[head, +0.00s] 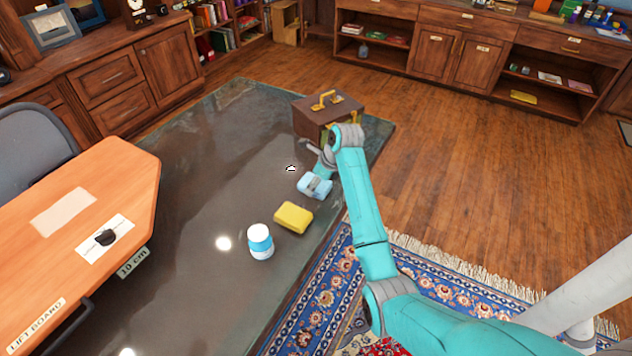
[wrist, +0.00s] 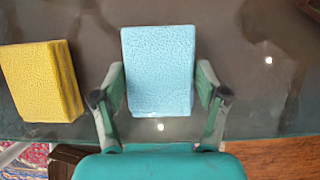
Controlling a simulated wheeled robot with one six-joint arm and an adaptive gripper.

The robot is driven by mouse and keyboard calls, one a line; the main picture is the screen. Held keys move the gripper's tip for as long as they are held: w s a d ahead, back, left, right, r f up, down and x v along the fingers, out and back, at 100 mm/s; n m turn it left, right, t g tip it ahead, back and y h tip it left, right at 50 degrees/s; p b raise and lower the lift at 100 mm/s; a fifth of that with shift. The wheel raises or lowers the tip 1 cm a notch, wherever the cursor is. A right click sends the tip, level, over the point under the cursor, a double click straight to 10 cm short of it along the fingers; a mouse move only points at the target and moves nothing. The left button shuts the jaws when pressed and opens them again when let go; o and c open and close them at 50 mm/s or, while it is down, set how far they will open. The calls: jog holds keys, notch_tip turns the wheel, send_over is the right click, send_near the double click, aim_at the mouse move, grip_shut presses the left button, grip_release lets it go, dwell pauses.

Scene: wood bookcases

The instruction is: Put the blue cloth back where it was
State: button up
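The light blue cloth (head: 317,193) is a thick folded block near the right edge of the dark table, and it shows large in the middle of the wrist view (wrist: 158,70).
A yellow sponge (head: 293,217) lies close by, also in the wrist view (wrist: 42,82). A white-and-blue tub (head: 260,242) stands in front. A brown case (head: 312,114) with a gold handle stands behind my gripper. The table (head: 180,220) is clear left of these; an orange lift board (head: 100,190) stands further left.

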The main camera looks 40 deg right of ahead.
dwell(0.3)
jog(key=v, duration=1.2)
jog(key=shift+r, duration=0.2)
